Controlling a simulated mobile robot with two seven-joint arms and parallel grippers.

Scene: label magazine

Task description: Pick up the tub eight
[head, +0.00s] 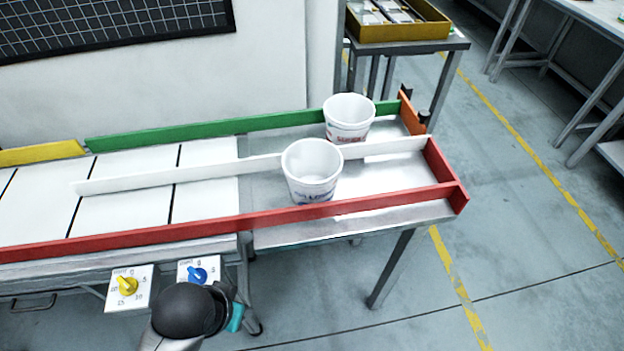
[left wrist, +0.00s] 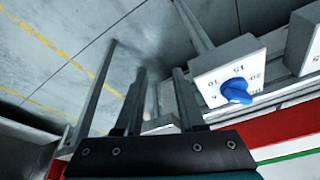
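Two white tubs stand upright and apart on the metal end section of the line in the head view. The nearer tub (head: 312,171) has blue print and stands in the front lane. The farther tub (head: 348,118) has red print and stands in the back lane. Neither print is readable, so I cannot tell which is tub eight. My left gripper (left wrist: 160,75) is open and empty in the left wrist view, near the blue knob and well short of the tubs. In the head view my arm hides its fingers. My right gripper is out of view.
A red rail (head: 350,205) runs along the front, a white divider (head: 200,171) between lanes, and a green rail (head: 220,128) behind. A yellow knob (head: 127,285) and a blue knob (head: 197,275) sit below the front edge. A yellow bin (head: 400,30) stands behind.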

